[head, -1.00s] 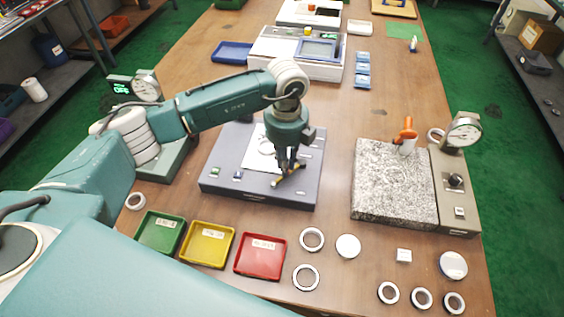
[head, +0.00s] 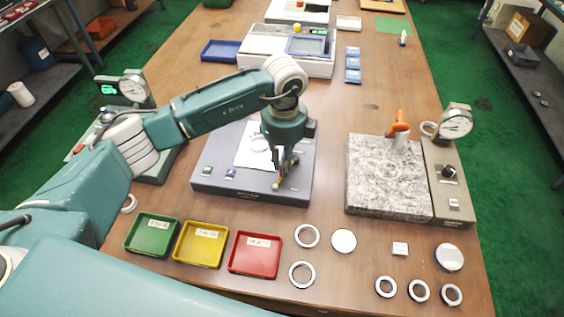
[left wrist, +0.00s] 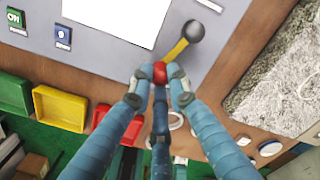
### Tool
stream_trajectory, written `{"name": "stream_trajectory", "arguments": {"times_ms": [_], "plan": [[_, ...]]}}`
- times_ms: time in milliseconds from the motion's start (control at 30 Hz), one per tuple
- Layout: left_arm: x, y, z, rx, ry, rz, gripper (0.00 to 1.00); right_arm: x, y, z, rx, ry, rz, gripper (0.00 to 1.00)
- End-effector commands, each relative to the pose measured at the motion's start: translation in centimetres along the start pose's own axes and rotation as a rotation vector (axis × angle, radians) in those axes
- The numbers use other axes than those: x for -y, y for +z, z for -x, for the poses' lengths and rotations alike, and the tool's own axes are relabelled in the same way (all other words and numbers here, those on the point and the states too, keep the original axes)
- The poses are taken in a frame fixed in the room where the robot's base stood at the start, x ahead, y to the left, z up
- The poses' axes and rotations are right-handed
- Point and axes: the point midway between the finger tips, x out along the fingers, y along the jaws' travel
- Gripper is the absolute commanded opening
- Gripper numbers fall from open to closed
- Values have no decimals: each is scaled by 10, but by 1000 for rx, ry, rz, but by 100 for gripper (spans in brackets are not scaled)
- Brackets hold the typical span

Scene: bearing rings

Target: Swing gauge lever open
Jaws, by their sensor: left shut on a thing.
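The gauge lever (left wrist: 178,49) is a yellow bar with a grey round pivot and a red knob (left wrist: 160,72) at its free end, in the left wrist view. It sits at the right front of the grey-blue box (head: 240,194) in the head view. My left gripper (left wrist: 160,80) is shut on the knob end of the lever, pointing down at the box. In the head view my left gripper (head: 280,178) partly hides the lever. My right gripper is not in view.
Green (head: 152,252), yellow (head: 201,262) and red (head: 255,272) trays stand in front of the box. Several rings and discs lie at the front right. A speckled stone plate (head: 385,205) with a dial gauge (head: 455,123) beside it stands to the right.

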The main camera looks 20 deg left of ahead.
Motion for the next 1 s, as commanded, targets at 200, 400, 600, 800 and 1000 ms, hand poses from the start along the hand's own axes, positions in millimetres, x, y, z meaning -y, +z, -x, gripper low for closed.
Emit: {"name": "stream_trajectory", "arguments": {"times_ms": [200,400,600,800,1000], "plan": [[1,-4,1,-7,-3,-6,35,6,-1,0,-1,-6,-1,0],[1,-2,0,-5,-2,-4,35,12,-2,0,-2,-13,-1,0],[2,-2,10,-4,-5,-4,35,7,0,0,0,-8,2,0],[2,-2,48,-3,-7,-5,35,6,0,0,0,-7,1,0],[2,-3,90,-3,-6,-6,35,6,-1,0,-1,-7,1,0]]}}
